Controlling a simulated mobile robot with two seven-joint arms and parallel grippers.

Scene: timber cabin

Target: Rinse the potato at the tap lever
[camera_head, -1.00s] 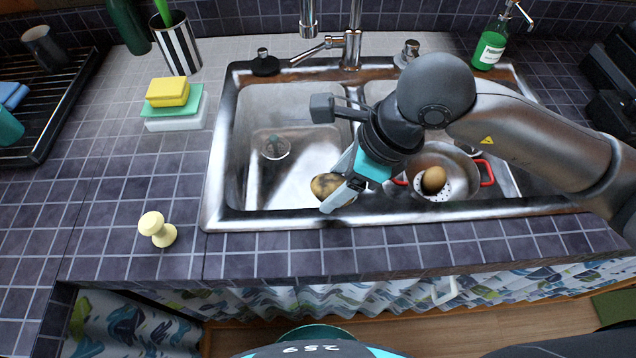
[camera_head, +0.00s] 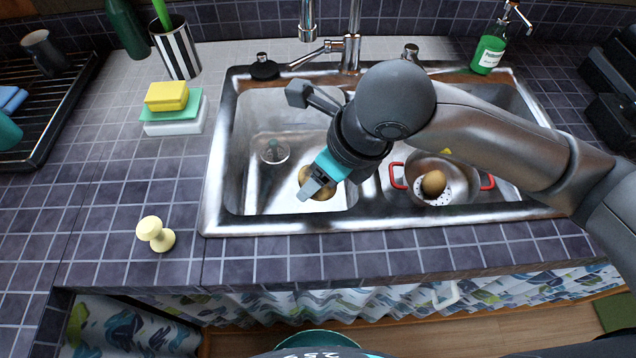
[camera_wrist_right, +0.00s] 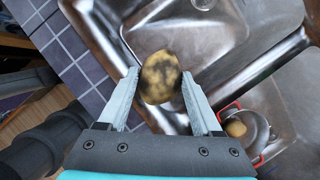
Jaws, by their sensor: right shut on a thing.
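The potato (camera_head: 304,174), yellow-brown with dark dirt patches, is in the left sink basin, low near its front right side. My right gripper (camera_head: 310,188) is around it from above and partly hides it. In the right wrist view the potato (camera_wrist_right: 160,77) sits between the two fingertips (camera_wrist_right: 158,85), which are shut on it. The metal tap lever (camera_head: 310,56) sticks out to the left from the tap (camera_head: 350,45) behind the sink. The spout (camera_head: 307,22) hangs above the back of the left basin. My left gripper is not in view.
A colander with red handles (camera_head: 398,178) holds a brown round item (camera_head: 433,183) in the right basin. Sponges (camera_head: 167,97), a striped cup (camera_head: 177,50) and a pale knob-like item (camera_head: 155,233) stand left of the sink. A green soap bottle (camera_head: 488,52) stands back right.

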